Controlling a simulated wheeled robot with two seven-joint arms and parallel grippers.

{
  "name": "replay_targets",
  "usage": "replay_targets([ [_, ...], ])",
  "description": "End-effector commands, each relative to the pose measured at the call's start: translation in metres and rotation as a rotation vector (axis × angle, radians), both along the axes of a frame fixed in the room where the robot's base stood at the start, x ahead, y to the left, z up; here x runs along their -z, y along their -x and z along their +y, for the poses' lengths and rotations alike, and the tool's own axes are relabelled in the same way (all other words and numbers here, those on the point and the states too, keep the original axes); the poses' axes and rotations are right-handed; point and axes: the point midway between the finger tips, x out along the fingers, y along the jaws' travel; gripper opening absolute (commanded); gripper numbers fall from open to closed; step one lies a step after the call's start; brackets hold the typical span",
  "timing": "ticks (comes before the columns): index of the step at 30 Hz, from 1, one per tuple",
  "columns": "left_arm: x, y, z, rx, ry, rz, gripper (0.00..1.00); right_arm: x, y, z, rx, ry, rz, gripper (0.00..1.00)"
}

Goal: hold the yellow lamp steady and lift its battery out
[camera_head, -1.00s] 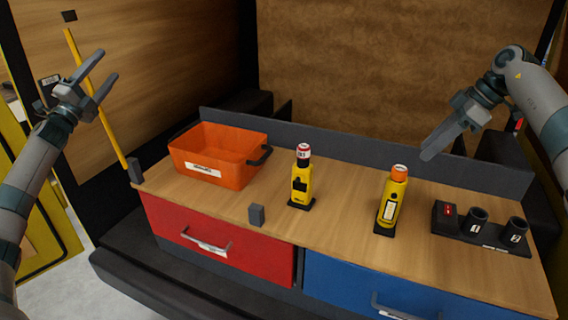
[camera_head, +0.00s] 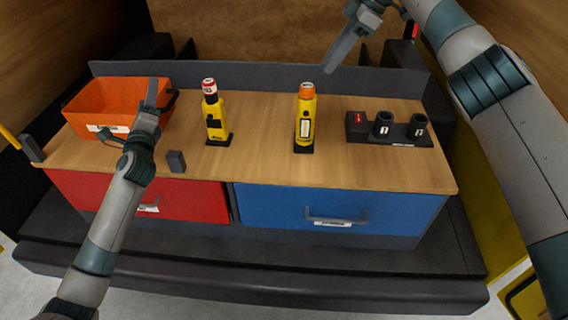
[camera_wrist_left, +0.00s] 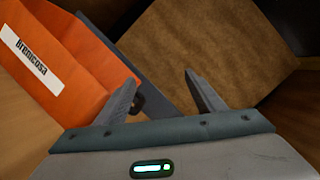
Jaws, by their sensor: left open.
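Two yellow devices stand upright on the wooden bench top, and I cannot tell for sure which is the lamp. One yellow device (camera_head: 217,122) has a red and white cylinder (camera_head: 209,88) in its top. The other yellow device (camera_head: 305,122) to its right has an orange top (camera_head: 307,91) and a pale strip down its front. My left gripper (camera_head: 153,96) is in front of the orange bin, left of both devices; its jaws (camera_wrist_left: 162,88) are apart and empty in the wrist view. My right gripper (camera_head: 341,48) is above and behind the right device, seen edge-on.
An orange bin (camera_head: 90,108) stands at the bench's left. A black holder (camera_head: 400,141) with two round sockets and a red-marked block is at the right. A small grey block (camera_head: 176,162) is near the front edge. The middle front of the bench (camera_head: 260,168) is clear.

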Motion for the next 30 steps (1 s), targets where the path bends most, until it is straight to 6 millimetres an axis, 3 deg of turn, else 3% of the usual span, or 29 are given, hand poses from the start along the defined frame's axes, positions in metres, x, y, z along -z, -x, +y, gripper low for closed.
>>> replay_targets([
  [1, -0.001, 0.005, -0.027, -0.012, -0.004, 0.004, 0.63, 0.0, 0.0, 0.0, 0.0, 0.0, 0.0, 0.31],
  [5, 0.001, 0.021, -0.084, -0.051, -0.048, 0.04, 0.63, 0.0, 0.0, 0.0, 0.0, 0.0, 0.0, 0.31],
  [14, 0.059, 0.045, -0.217, 0.068, -0.398, 0.18, 0.63, 0.0, 0.0, 0.0, 0.0, 0.0, 0.0, 0.31],
  [21, 0.093, 0.078, -0.321, 0.189, -0.686, 0.221, 0.63, 0.0, 0.0, 0.0, 0.0, 0.0, 0.0, 0.31],
  [25, 0.103, 0.096, -0.365, 0.239, -0.809, 0.22, 0.63, 0.0, 0.0, 0.0, 0.0, 0.0, 0.0, 0.31],
  [30, 0.108, 0.111, -0.398, 0.274, -0.909, 0.209, 0.63, 0.0, 0.0, 0.0, 0.0, 0.0, 0.0, 0.31],
])
